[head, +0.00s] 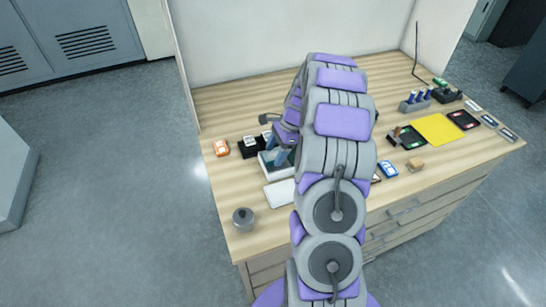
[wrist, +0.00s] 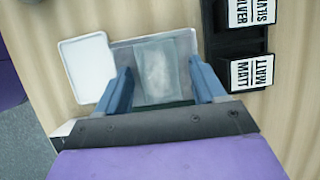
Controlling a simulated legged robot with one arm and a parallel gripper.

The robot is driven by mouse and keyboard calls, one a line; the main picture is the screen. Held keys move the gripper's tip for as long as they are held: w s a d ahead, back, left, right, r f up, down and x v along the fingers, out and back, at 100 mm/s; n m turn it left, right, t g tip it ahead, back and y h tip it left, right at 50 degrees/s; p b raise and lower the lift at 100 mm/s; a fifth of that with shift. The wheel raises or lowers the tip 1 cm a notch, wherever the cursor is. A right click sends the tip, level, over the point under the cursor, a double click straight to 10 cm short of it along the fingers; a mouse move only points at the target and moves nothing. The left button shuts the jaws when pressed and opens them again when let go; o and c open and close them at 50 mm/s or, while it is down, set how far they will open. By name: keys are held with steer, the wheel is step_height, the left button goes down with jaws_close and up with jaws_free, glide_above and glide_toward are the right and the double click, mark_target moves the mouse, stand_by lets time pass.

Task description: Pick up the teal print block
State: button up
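A pale grey-teal block (wrist: 163,65) with a whitish middle, apparently the teal print block, lies on a light grey tray (wrist: 122,55) in the wrist view. My gripper (wrist: 160,63) points down over it, with one blue finger along each side. The fingers are wide apart, and I see no clear grip on the block; whether they touch its sides I cannot tell. A dark green strip shows at the block's near edge. In the head view my gripper (head: 277,152) is over the tray (head: 265,164), and my arm hides most of the block.
Black holders with labelled cards (wrist: 250,72) stand close right of the tray. A white plate (wrist: 88,65) lies beside it. The table's front left is mostly clear.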

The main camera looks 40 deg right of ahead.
steer(key=c, duration=0.9)
